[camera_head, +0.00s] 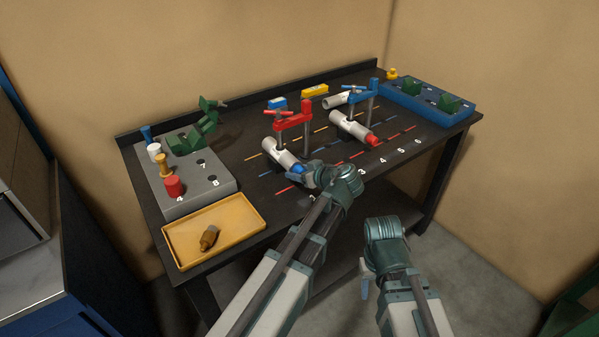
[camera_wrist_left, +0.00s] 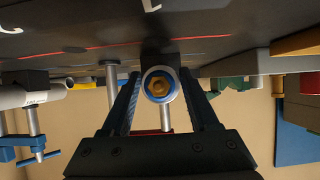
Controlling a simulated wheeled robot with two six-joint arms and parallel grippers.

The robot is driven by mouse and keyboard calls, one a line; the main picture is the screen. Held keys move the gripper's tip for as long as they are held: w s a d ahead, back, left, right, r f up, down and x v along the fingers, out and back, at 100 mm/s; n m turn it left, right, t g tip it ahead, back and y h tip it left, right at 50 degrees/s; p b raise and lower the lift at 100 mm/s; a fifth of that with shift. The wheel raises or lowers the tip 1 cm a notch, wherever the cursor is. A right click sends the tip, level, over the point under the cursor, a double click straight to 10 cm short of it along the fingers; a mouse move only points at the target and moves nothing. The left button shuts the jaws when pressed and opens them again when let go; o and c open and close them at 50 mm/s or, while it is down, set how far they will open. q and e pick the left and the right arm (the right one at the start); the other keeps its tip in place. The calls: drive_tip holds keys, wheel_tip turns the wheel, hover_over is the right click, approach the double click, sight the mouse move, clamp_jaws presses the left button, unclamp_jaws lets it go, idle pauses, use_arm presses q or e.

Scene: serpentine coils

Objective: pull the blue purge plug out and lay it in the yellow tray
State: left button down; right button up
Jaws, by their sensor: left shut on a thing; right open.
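The blue purge plug (camera_head: 297,169) is at the near end of a grey-white tube (camera_head: 281,152) under the red clamp. In the left wrist view the plug (camera_wrist_left: 149,88) shows end-on as a blue ring with a brass centre. My left gripper (camera_head: 306,174) is shut on it, one finger on each side in the wrist view (camera_wrist_left: 160,79). How deep the plug sits in the tube is hidden. The yellow tray (camera_head: 183,258) is at the table's front left, with a small brown-brass piece (camera_head: 209,238) in it. My right gripper (camera_head: 368,283) hangs open and empty before the table.
A grey block (camera_head: 215,183) with coloured pegs and a green fixture stands behind the tray. The red clamp (camera_head: 293,114) rises over the tube. A second tube with a red plug (camera_head: 373,141) and a blue clamp (camera_head: 364,91) stand to the right. A blue rack (camera_head: 428,101) is at the far right.

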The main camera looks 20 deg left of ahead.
use_arm(q)
drive_tip(key=shift+s+d, duration=0.95)
drive_tip(key=shift+d, duration=0.25)
drive_tip(key=shift+s+d, duration=0.95)
drive_tip(key=shift+d, duration=0.2)
